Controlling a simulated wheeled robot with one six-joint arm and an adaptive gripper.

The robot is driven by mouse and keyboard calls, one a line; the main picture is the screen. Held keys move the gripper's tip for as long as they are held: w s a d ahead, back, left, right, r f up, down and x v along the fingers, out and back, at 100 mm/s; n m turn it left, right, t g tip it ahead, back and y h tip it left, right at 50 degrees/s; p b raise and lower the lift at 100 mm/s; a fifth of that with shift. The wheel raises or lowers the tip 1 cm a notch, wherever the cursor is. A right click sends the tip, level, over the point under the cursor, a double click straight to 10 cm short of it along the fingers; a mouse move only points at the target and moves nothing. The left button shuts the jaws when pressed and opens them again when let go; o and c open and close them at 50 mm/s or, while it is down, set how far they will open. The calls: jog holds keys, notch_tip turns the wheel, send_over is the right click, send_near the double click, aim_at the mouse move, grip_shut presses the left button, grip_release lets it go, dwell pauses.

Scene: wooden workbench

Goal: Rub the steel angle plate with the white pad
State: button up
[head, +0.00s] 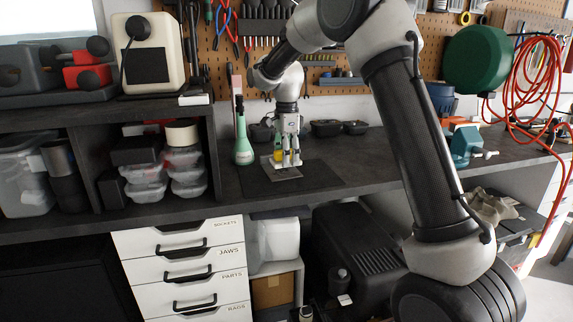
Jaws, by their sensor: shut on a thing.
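The steel angle plate (283,175) lies on a dark mat (323,177) on the workbench, a small grey shape near the bench's front. My gripper (291,160) points straight down over the plate, its fingertips right at or just above the plate's far part. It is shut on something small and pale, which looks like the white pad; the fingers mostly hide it. At this size I cannot tell whether the pad touches the plate.
Black bowls (326,128) stand behind. A teal vise-like tool (464,144) is at the right. The bench is clear right of the mat.

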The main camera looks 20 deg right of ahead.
jog(key=shift+r, duration=0.4)
jog(key=shift+r, duration=1.5)
